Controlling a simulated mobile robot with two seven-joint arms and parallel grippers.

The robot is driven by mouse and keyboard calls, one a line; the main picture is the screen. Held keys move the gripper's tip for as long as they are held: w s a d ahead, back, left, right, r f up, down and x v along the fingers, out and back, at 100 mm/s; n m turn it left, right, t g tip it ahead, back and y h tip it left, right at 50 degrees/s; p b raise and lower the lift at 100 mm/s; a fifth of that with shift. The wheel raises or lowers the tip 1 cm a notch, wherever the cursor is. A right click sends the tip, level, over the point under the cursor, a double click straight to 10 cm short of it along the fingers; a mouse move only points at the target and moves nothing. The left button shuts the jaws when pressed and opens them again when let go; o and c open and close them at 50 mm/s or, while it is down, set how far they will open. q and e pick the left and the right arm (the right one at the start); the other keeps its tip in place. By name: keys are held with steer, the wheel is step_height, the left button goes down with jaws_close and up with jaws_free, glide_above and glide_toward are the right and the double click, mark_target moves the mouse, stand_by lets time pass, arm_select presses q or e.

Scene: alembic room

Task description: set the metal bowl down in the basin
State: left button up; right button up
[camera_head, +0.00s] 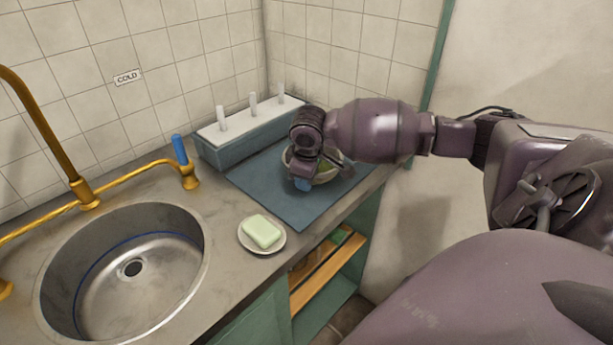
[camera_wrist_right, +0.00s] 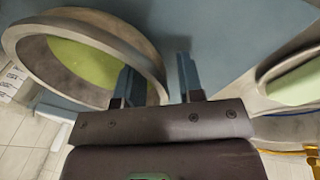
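The metal bowl (camera_head: 333,175) sits on the blue mat (camera_head: 265,185) at the back of the counter, partly hidden by my right gripper. In the right wrist view the bowl (camera_wrist_right: 148,58) shows a grey rim and a green inside. My right gripper (camera_head: 303,184) is at the bowl's near-left side, pointing down. Its two blue fingers (camera_wrist_right: 160,80) stand apart, one on the bowl's inner side and one outside, with the rim between them and a gap beside the outer finger. The round metal basin (camera_head: 155,285) is empty, at the lower left. My left gripper is not in view.
A dish (camera_head: 243,240) with pale green soap (camera_head: 262,231) stands between mat and basin. A blue-grey box with white pegs (camera_head: 250,128) stands behind the mat. A brass tap (camera_head: 85,195) and a blue-handled brass pipe (camera_head: 188,175) border the basin.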

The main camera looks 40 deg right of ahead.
arm_select(q)
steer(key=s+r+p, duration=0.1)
steer(key=p, duration=0.1)
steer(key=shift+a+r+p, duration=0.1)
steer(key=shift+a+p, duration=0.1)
steer(key=shift+p, duration=0.1)
arm_select(e)
steer(key=v, duration=1.2)
steer(key=shift+r, duration=0.15)
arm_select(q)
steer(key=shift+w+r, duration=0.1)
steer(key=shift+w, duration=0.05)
